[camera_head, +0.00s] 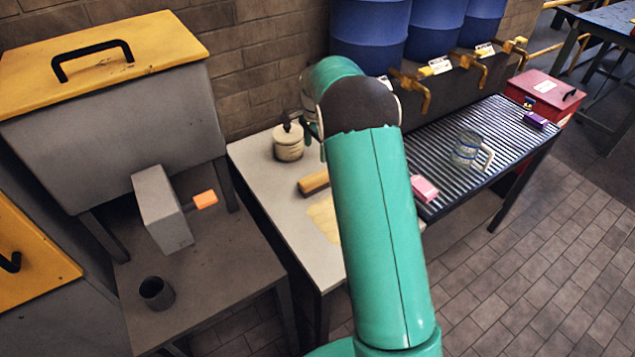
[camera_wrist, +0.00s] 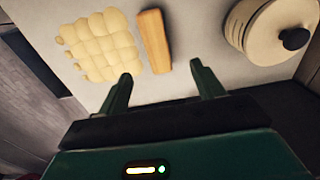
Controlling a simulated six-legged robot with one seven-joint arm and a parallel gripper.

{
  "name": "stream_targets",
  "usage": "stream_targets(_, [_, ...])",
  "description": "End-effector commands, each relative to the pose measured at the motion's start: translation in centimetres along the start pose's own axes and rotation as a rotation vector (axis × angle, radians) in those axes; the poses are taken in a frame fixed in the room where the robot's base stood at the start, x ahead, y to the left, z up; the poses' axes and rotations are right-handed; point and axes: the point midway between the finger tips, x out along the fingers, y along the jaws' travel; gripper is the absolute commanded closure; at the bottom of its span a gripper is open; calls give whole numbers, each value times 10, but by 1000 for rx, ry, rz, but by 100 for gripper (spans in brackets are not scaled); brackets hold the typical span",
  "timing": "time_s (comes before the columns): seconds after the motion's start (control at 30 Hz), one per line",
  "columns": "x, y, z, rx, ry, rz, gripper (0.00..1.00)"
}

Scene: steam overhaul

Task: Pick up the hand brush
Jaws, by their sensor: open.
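A light wooden bar, which looks like the hand brush (camera_head: 314,182), lies on the pale table, partly hidden by my arm in the head view. It also shows in the wrist view (camera_wrist: 154,40), beyond my fingertips and roughly in line with the gap between them. No bristles can be made out. My gripper (camera_wrist: 161,77) is open, with nothing between its fingers. It appears apart from the bar; its height above the table is hard to tell. In the head view my arm hides most of the gripper.
A cream lumpy slab (camera_wrist: 100,45) lies close beside the bar. A cream lidded pot (camera_wrist: 262,32) with a black knob stands on the other side. The pale table (camera_head: 255,165) adjoins a ribbed black rack (camera_head: 440,140) holding a glass mug (camera_head: 466,150) and a pink block (camera_head: 424,188).

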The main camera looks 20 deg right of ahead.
Motion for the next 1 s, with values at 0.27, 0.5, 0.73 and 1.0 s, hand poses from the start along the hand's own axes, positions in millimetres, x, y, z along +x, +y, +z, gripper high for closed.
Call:
stream_targets(0.27, [53, 2, -2, -1, -1, 4, 33])
stream_targets(0.5, [78, 2, -3, -2, 0, 1, 33])
stream_targets(0.73, [102, 7, -1, -2, -1, 3, 33])
stream_targets(1.0, [130, 8, -1, -3, 1, 1, 33])
